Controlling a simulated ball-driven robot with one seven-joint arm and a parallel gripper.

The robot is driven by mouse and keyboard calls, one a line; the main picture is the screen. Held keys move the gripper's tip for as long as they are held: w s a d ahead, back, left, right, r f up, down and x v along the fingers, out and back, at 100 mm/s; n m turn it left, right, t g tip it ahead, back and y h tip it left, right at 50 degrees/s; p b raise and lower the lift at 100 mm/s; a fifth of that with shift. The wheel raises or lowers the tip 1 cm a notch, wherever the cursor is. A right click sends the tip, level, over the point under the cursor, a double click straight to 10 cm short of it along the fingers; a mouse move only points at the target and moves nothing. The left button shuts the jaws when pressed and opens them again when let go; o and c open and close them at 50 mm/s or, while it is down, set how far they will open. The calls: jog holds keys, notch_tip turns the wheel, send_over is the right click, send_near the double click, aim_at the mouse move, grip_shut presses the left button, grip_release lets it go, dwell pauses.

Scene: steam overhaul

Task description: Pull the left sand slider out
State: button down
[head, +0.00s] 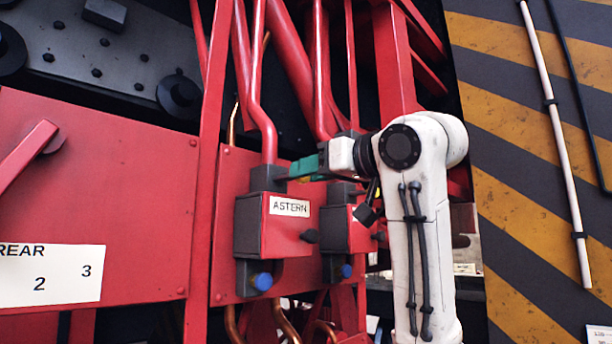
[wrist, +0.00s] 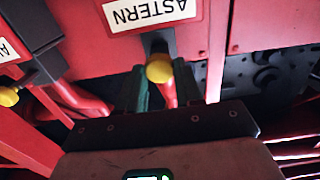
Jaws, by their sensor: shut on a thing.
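The left sand box (head: 285,236), labelled ASTERN, is red with dark fittings. The same label shows at the top of the wrist view (wrist: 150,10). My gripper (head: 298,171) reaches in from the right at the top of this box, beside a dark block (head: 267,178) under a red pipe. In the wrist view its green fingers (wrist: 158,84) stand on both sides of a yellow knob (wrist: 160,68) on a dark stub. The gripper is shut on what I take to be the left sand slider. The fingers hide the grip in the head view.
A second red box (head: 345,230) stands close on the right, partly behind my arm. Red pipes (head: 262,130) rise above the boxes. A red upright (head: 207,165) stands left of them. A striped wall (head: 535,160) is at the right.

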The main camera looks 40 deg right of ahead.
jog(key=shift+s, duration=0.1)
jog(key=c, duration=0.9)
grip_release()
jog(key=shift+s, duration=0.2)
jog(key=shift+c, duration=0.2)
jog(key=shift+o, duration=1)
jog(key=shift+w, duration=0.1)
jog(key=s+b, duration=0.4)
jog(key=s, duration=0.6)
jog(key=shift+s+d, duration=0.3)
jog(key=shift+s, duration=0.1)
